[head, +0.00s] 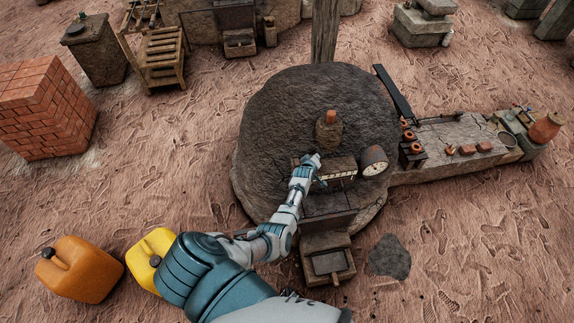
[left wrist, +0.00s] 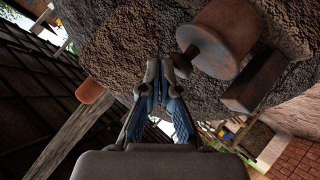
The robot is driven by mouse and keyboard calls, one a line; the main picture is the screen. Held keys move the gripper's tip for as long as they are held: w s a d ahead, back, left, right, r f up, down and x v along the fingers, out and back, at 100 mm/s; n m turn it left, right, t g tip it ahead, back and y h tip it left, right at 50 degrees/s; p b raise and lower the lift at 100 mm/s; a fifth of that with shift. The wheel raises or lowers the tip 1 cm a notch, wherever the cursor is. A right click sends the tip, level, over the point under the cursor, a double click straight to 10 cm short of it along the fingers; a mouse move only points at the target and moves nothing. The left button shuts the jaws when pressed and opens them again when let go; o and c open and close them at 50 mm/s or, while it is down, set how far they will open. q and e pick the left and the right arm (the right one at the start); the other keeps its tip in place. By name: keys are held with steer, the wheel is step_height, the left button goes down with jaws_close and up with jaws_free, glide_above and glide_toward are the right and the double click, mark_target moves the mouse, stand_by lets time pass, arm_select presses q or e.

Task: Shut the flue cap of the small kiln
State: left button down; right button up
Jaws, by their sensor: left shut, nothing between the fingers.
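The small kiln (head: 275,110) is a dark mud dome in the middle of the head view. A short mud stub (head: 328,135) with a terracotta-coloured top (head: 331,117) stands on it, and I take this for the flue. I cannot tell whether its cap is open or shut. In the left wrist view the mud stub (left wrist: 125,40) and its terracotta top (left wrist: 90,91) lie left of the fingers. My left gripper (head: 314,160) is shut and empty over the kiln's front, just below and left of the stub in the head view, apart from it. My right gripper is not in view.
A wooden post (head: 324,35) rises behind the kiln. A ledge (head: 455,135) with small tools and pots extends right. Jerrycans (head: 80,268) and a brick stack (head: 45,105) stand left on open ground.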

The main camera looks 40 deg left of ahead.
arm_select(q)
steer(key=shift+r, duration=0.15)
steer(key=shift+a+r+p, duration=0.1)
steer(key=shift+r+p, duration=0.25)
steer(key=shift+p, duration=0.05)
steer(key=s+d+r+p, duration=0.5)
steer(key=r, duration=0.4)
steer(key=shift+r, duration=0.4)
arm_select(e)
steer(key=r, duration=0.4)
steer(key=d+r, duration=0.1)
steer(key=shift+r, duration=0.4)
arm_select(q)
steer(key=shift+a, duration=0.1)
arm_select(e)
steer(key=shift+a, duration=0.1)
